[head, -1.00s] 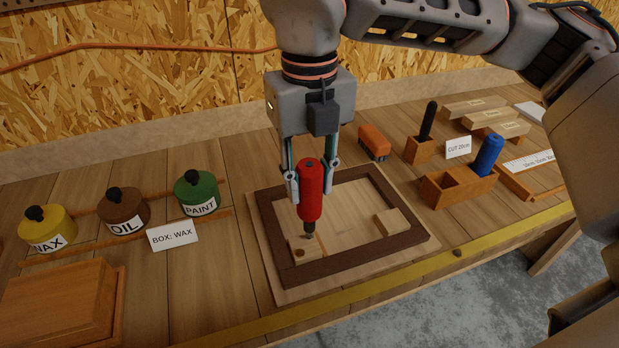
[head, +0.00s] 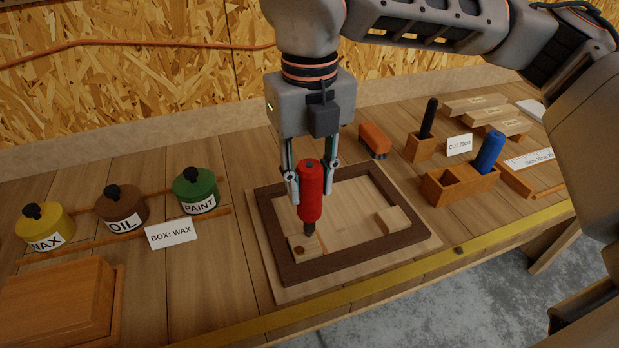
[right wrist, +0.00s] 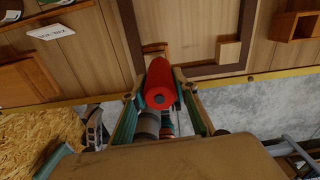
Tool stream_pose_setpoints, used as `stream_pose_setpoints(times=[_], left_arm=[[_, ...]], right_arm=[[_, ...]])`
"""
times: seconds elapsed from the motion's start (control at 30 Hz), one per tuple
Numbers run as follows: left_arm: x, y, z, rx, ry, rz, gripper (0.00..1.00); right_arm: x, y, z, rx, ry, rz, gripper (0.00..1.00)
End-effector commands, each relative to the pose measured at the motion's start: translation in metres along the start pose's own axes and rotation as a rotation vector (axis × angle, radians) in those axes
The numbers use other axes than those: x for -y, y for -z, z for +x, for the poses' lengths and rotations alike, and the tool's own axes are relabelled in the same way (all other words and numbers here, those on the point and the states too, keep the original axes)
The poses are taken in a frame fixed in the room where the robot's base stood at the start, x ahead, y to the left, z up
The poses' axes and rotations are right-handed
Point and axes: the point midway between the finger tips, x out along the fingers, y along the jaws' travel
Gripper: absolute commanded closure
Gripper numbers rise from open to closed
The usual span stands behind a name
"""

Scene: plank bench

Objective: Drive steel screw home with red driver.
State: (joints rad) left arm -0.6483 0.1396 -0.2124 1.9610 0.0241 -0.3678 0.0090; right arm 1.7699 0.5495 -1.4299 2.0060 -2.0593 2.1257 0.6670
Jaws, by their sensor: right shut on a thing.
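My right gripper (head: 311,182) is shut on the red driver (head: 311,192) and holds it upright, tip down. The driver's tip is at a small light wood block (head: 303,246) in the near left corner of the dark wooden frame (head: 268,230). A dark round spot shows on that block, left of the tip. I cannot make out the steel screw; the tip may hide it. In the right wrist view the red driver (right wrist: 160,82) sits between the fingers. A second small block (head: 392,220) is in the frame's near right corner. My left gripper is not in view.
Left are yellow (head: 45,226), brown (head: 121,208) and green (head: 195,190) tins, a card (head: 172,233) and a wooden box (head: 60,300). Right are a brush (head: 374,139), a holder with a blue-handled tool (head: 489,152) and a black-handled tool (head: 428,118). A yellow strip (head: 400,278) marks the bench's front edge.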

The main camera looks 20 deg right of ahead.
Motion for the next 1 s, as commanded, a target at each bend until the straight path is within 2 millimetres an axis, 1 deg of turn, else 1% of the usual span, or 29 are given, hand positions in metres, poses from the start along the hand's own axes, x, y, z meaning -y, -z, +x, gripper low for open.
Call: stream_pose_setpoints(times=[0.6, 1.0], left_arm=[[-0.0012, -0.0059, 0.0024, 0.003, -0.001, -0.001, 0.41], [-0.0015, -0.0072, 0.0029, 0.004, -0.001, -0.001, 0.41]], right_arm=[[0.0000, -0.0001, 0.0070, 0.000, 0.000, 0.000, 0.97], [0.0000, -0.0001, 0.0074, 0.000, 0.000, 0.000, 0.97]])
